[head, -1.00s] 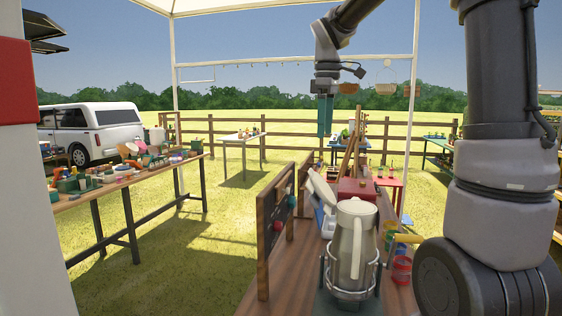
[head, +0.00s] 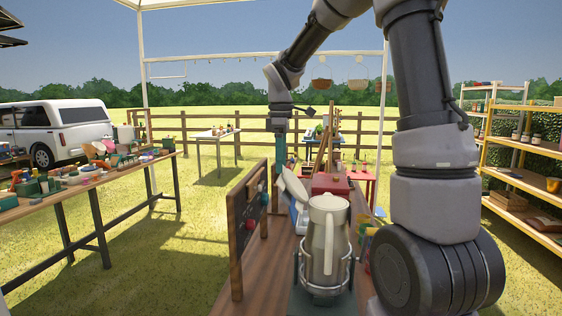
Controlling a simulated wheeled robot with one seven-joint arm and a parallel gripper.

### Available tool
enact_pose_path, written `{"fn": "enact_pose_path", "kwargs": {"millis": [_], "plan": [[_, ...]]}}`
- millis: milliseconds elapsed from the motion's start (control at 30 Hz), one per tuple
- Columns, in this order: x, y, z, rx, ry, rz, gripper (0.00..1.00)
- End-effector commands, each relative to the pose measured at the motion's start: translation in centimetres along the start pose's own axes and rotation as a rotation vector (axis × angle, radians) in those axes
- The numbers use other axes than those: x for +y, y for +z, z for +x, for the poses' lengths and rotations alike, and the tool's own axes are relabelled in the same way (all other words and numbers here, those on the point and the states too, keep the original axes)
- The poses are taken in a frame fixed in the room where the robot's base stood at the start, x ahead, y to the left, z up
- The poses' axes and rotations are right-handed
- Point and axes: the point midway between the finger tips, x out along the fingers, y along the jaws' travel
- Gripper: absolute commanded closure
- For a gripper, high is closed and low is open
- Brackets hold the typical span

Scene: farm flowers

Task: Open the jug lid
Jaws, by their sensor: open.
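The jug (head: 318,250) is a grey pitcher with a pale handle, standing upright in a wire holder (head: 324,291) on the near end of the wooden table. Its pale lid (head: 328,203) sits on top and looks closed. My gripper (head: 280,160) hangs pointing down beyond the jug, up and to its left, with its teal fingers apart from the jug and lid. It is open and holds nothing that I can see. The fingertips partly merge with the things behind them.
A wooden board (head: 248,230) stands upright along the table's left edge. A red box (head: 331,184) and a white tilted thing (head: 296,190) sit behind the jug. A cluttered table (head: 75,190) stands at left, shelves (head: 520,165) at right. Grass lies between the tables.

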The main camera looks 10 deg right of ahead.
Motion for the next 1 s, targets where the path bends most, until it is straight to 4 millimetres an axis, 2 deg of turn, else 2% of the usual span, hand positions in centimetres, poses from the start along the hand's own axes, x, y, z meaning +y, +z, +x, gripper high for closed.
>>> {"fn": "enact_pose_path", "kwargs": {"millis": [267,467,500,1000], "plan": [[0.01,-0.01,0.18,0.001,0.001,0.0,0.2],[0.01,-0.01,0.16,0.001,0.001,0.0,0.93],[0.01,-0.01,0.16,0.001,0.001,0.0,1.0],[0.02,-0.01,0.13,0.001,0.001,0.0,1.0]]}}
